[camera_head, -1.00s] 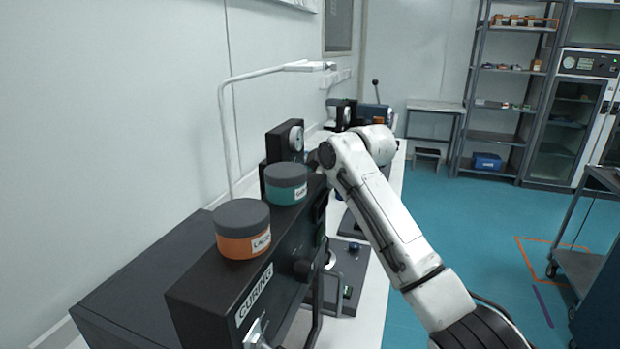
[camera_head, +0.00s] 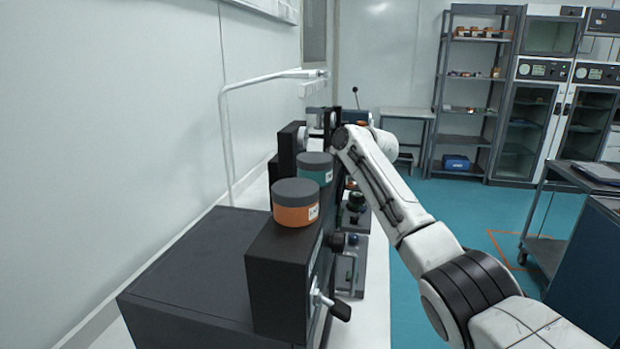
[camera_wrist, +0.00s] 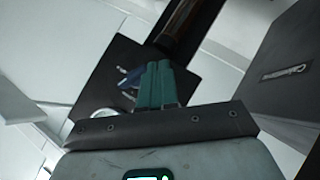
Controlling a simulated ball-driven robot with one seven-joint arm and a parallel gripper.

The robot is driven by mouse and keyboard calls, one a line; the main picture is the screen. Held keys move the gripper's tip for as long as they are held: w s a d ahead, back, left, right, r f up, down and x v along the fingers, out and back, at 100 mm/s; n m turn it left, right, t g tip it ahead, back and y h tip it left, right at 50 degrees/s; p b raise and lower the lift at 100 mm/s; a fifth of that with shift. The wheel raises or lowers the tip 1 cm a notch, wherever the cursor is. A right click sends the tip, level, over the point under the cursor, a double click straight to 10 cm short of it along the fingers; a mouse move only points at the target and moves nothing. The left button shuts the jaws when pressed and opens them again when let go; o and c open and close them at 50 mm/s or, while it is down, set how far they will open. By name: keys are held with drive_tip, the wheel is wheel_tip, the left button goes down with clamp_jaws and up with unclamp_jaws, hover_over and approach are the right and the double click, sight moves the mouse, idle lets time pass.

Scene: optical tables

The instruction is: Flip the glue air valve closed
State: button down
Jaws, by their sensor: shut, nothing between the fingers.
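My gripper (camera_wrist: 157,82) shows in the wrist view as teal fingers, shut together and empty. Beyond the fingertips is a dark panel or block (camera_wrist: 112,62). On it a small blue part (camera_wrist: 133,76) sits just left of the fingers, and a pale round part (camera_wrist: 104,116) lies lower left. I cannot tell whether the blue part is the glue air valve or whether the fingers touch it. In the head view my forearm and the black equipment hide the gripper. A silver lever with a black grip (camera_head: 332,305) sticks out from the nearest black box; its function is unclear.
A bent pale pipe (camera_head: 226,130) rises behind. A dark labelled box (camera_wrist: 285,70) fills the wrist view's right side. Open blue floor (camera_head: 470,215) lies right of the bench.

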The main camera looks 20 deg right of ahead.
drive_tip(key=shift+w+r, duration=0.1)
idle(0.4)
drive_tip(key=shift+w+d+r, duration=0.4)
drive_tip(key=shift+w+r, duration=0.15)
drive_tip(key=shift+r, duration=0.05)
drive_tip(key=shift+d+r, duration=0.1)
drive_tip(key=shift+r, duration=0.05)
drive_tip(key=shift+s, duration=0.1)
drive_tip(key=f+b+v, duration=0.1)
drive_tip(key=b+v, duration=0.1)
drive_tip(key=v, duration=0.7)
drive_tip(key=shift+s+d+r, duration=0.2)
drive_tip(key=shift+s, duration=0.5)
